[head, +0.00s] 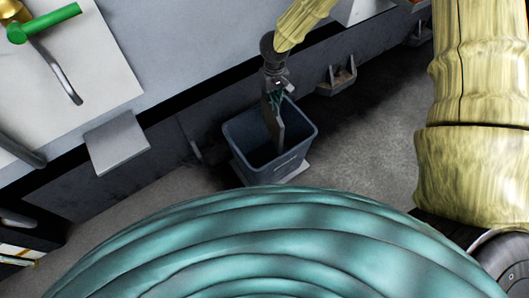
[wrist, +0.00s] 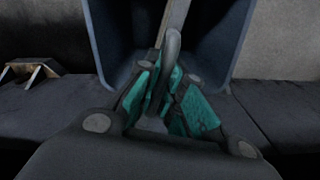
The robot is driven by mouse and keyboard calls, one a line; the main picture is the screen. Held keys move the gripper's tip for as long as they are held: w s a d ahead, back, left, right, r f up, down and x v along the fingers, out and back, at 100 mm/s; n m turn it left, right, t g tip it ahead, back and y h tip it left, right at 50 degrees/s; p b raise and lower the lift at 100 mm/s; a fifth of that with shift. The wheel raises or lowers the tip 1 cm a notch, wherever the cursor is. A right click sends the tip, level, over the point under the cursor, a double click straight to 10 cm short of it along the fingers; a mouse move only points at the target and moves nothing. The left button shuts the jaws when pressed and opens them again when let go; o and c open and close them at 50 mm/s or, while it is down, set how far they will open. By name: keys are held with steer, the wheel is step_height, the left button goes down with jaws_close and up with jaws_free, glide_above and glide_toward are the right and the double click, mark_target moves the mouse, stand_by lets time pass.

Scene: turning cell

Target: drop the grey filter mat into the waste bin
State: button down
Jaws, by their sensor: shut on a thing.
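My gripper (head: 274,94) points down over the mouth of the blue-grey waste bin (head: 242,158) in the head view. It is shut on the grey filter mat (head: 277,128), which hangs edge-on as a thin slab. The mat's lower part is inside the bin's opening. In the wrist view, the teal finger pads of my gripper (wrist: 168,98) close around a grey piece, and a thin pale strip of the mat (wrist: 176,18) runs on beyond them between the bin's walls (wrist: 232,35). The mat's lower end and the bin's floor are hard to make out.
The bin stands on the floor against a dark grey machine base (head: 180,145). A small bracket (head: 338,77) sticks out to the bin's right. A grey box-like ledge (head: 117,143) juts out on the left. Floor to the right (head: 375,130) is clear.

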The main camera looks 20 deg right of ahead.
steer(key=shift+f+b, duration=1.15)
steer(key=shift+b, duration=0.3)
steer(key=c, duration=1.5)
jaws_free()
steer(key=shift+o, duration=0.2)
step_height(320, 180, up, 12)
steer(key=shift+f, duration=0.1)
